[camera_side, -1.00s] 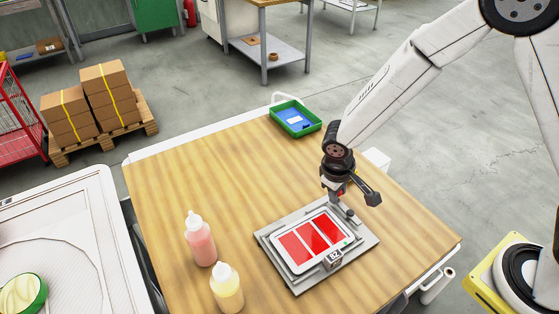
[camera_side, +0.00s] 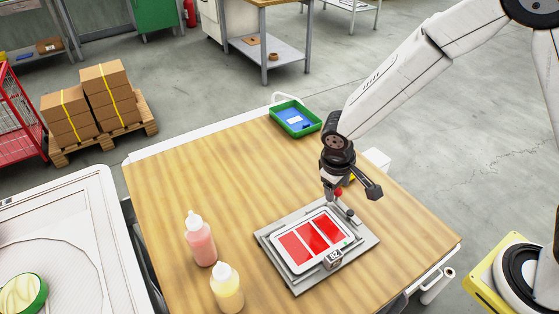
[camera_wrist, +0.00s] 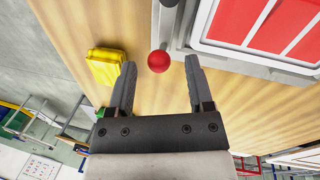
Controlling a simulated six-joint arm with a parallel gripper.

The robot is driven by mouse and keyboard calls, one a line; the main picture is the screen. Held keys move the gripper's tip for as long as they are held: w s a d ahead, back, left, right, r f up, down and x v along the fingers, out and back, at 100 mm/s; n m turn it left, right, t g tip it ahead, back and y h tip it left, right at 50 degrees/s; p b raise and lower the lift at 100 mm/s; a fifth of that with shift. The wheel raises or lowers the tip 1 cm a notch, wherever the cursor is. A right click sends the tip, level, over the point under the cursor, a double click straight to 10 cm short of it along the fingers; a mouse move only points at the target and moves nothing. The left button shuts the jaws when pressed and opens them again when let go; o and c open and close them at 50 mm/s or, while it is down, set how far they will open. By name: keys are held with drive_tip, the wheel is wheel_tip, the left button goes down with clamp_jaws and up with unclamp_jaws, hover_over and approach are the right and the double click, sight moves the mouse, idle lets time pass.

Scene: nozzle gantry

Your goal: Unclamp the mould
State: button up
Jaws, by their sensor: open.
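The mould (camera_side: 311,240) is a white tray with red-filled cavities. It lies on a grey fixture plate (camera_side: 364,246) on the wooden table, with a small tag marked 82 at its front edge. A clamp (camera_side: 352,215) sits at the plate's back right side. Its red ball knob (camera_side: 339,192) stands up right by my gripper (camera_side: 332,196). In the wrist view, my gripper (camera_wrist: 160,74) is open, and the red knob (camera_wrist: 159,61) shows between the fingertips with a visible gap on both sides. A corner of the mould (camera_wrist: 255,28) shows at upper right.
A pink bottle (camera_side: 200,240) and a yellow bottle (camera_side: 227,288) stand left of the plate. A green tray (camera_side: 296,117) with blue contents sits at the table's back edge. A yellow block (camera_wrist: 105,67) lies near the left finger in the wrist view. The table's left half is mostly clear.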

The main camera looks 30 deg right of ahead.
drive_tip(key=shift+s+a+r, duration=0.1)
drive_tip(key=shift+a+r, duration=0.05)
drive_tip(key=shift+r, duration=0.75)
drive_tip(key=shift+w+a+r, duration=0.1)
drive_tip(key=shift+a+r, duration=0.1)
drive_tip(key=shift+r, duration=0.7)
drive_tip(key=shift+s+a+r, duration=0.1)
drive_tip(key=shift+a+r, duration=0.05)
drive_tip(key=shift+r, duration=0.75)
drive_tip(key=s+d+r+m+t+y, duration=0.2)
drive_tip(key=s+d, duration=0.7)
drive_tip(key=d, duration=0.1)
drive_tip(key=shift+s, duration=0.3)
